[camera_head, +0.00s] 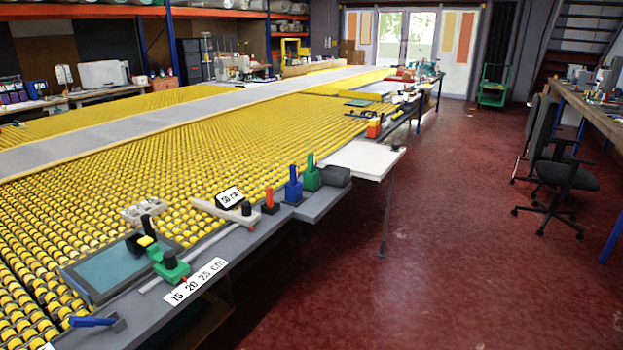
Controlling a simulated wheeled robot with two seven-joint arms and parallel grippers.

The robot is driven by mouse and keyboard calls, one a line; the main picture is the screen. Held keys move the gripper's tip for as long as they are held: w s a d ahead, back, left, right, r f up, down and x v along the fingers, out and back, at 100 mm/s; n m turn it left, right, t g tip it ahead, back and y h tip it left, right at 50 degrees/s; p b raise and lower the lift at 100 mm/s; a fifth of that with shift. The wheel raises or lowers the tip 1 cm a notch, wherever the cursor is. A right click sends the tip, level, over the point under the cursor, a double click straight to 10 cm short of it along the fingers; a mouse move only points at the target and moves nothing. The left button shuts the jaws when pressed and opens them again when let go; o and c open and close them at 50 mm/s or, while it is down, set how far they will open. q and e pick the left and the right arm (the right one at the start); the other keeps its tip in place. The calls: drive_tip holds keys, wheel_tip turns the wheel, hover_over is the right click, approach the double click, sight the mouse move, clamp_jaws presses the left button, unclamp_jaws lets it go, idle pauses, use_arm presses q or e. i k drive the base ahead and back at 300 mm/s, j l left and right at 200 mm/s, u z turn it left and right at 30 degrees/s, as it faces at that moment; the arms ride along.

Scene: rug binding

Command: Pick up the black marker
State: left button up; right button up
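I cannot make out a black marker for certain. Small black upright parts show on the green tool (170,268) at the near table edge and by the pale bar (212,211). A small dark item (396,147) sits at the far right corner of the white board (362,160); it is too small to identify. Neither of my grippers is in view.
A long table of yellow rollers (90,215) fills the left. Its grey edge holds a dark-framed glass panel (108,268), a blue-handled tool (93,321), and blue (293,188) and green (312,176) tools. The red floor (450,260) is clear; office chairs (562,178) stand right.

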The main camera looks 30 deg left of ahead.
sight(148, 227)
drive_tip(key=u, duration=2.25)
drive_tip(key=l+u, duration=0.95)
